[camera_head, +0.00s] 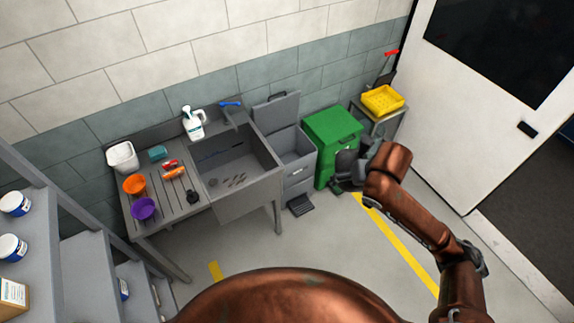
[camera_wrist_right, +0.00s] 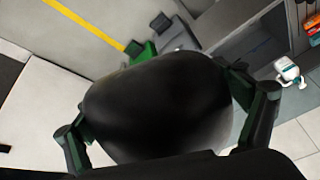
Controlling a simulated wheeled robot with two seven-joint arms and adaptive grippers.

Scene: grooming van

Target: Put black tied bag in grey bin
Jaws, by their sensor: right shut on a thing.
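The black tied bag (camera_wrist_right: 160,95) fills the middle of the right wrist view as a dark, rounded bulk. My right gripper (camera_head: 352,168) is shut on it, with one finger on each side in the right wrist view. In the head view the bag (camera_head: 344,163) is a small dark shape, partly hidden by the gripper, held in front of the green bin. The grey bin (camera_head: 298,176) stands left of the gripper, between the sink and the green bin. Its lid (camera_head: 275,112) is raised and its top is open. My left gripper is out of view.
The green bin (camera_head: 333,128) is closed beside the grey bin. A yellow basket (camera_head: 382,99) sits on a stand behind. Shelves (camera_head: 82,262) stand at left. The floor in front of the bins looks clear.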

